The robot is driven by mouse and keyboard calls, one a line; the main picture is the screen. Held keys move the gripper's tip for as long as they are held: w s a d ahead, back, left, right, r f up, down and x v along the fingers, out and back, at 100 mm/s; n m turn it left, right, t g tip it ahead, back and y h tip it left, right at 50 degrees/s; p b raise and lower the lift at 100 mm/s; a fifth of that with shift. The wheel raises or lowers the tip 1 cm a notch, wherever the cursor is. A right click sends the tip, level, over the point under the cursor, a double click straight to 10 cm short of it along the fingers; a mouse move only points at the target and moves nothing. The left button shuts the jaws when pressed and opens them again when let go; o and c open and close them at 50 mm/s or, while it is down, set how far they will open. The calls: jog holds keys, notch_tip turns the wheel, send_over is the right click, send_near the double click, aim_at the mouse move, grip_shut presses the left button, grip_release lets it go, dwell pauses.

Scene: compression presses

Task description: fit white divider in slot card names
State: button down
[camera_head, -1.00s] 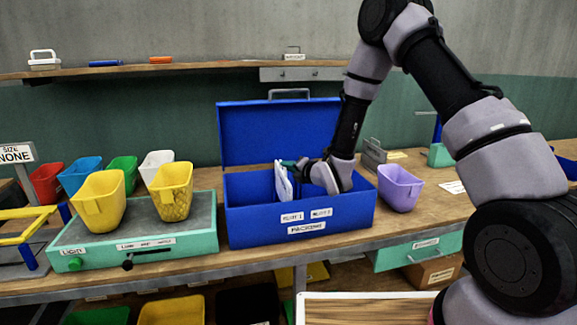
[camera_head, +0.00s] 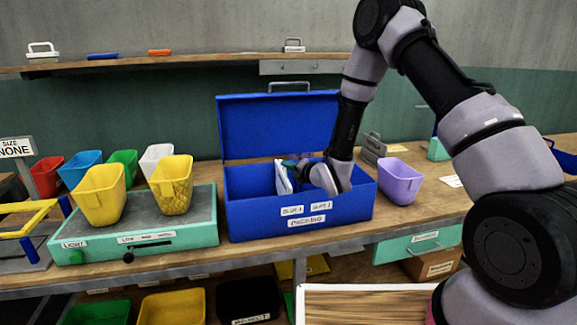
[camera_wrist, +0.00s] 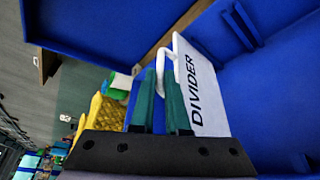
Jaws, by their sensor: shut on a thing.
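The white divider (camera_head: 283,178), lettered DIVIDER in the wrist view (camera_wrist: 207,90), stands inside the open blue box (camera_head: 246,222), left of its middle. My gripper (camera_wrist: 160,90) is shut on the divider's white loop handle (camera_wrist: 160,62), with its green fingers either side. In the head view my gripper (camera_head: 300,164) reaches into the box from the right. The box front has two small slot labels (camera_head: 292,210) above a larger one, PACKING (camera_head: 308,221). Paired ribs (camera_wrist: 240,25) show on the inner wall, apart from the divider. The divider's lower edge is hidden.
The blue lid (camera_head: 265,128) stands open behind. A purple bin (camera_head: 400,182) is close to the box's right side. A green press (camera_head: 140,240) with two yellow bins (camera_head: 173,185) stands left. A white card (camera_head: 452,182) lies far right, its print unreadable.

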jog(key=shift+f, duration=1.1)
jog(key=shift+f, duration=0.25)
jog(key=c, duration=0.8)
grip_release()
jog(key=shift+c, duration=0.2)
jog(key=v, duration=1)
jog(key=shift+s+d, duration=0.25)
jog(key=shift+s, duration=0.1)
